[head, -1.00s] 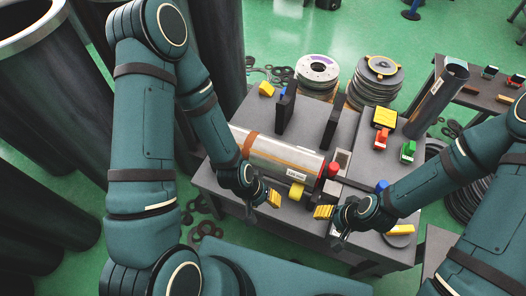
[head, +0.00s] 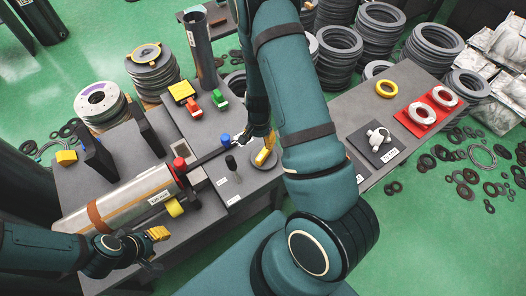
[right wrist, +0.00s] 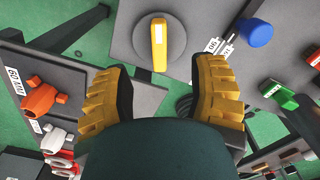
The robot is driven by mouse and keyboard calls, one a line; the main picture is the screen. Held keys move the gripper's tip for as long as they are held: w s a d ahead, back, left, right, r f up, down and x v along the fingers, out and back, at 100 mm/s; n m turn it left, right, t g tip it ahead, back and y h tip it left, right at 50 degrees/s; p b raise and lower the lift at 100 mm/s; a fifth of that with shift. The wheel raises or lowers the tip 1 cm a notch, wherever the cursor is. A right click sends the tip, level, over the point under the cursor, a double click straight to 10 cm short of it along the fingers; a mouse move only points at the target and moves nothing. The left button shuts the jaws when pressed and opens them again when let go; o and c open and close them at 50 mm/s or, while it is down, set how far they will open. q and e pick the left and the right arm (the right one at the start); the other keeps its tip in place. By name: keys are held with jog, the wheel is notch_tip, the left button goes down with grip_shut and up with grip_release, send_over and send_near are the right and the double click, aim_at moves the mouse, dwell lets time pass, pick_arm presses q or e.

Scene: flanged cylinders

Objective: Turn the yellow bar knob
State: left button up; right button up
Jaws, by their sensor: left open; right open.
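The yellow bar knob (head: 262,157) stands on a round grey disc near the right end of the grey bench. In the right wrist view the knob (right wrist: 159,45) is upright in the picture, ahead of and between the yellow fingers. My right gripper (right wrist: 162,88) is open and empty, its fingers either side of the knob's line but apart from it. In the head view my right gripper (head: 265,138) is close above the knob and partly hidden by my arm. My left gripper (head: 158,237) is open and empty near the bench's front edge, by the metal cylinder (head: 135,195).
A blue cap (right wrist: 255,32) and a green block (right wrist: 282,95) are right of the knob in the wrist view. A black post (head: 231,163) stands left of it in the head view. A second table (head: 400,100) with rings lies to the right, across a gap.

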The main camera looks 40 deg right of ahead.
aim_at(264, 151)
jog(key=shift+m, duration=0.7)
jog(key=d+f+b, duration=0.1)
jog(key=f, duration=0.3)
jog(key=d+f+b, duration=0.1)
jog(key=f, duration=0.3)
jog(key=w+d+f+b, duration=0.1)
jog(key=f+b, duration=0.1)
jog(key=f, duration=0.2)
jog(key=shift+f, duration=0.35)
jog(key=shift+s, duration=0.1)
grip_shut()
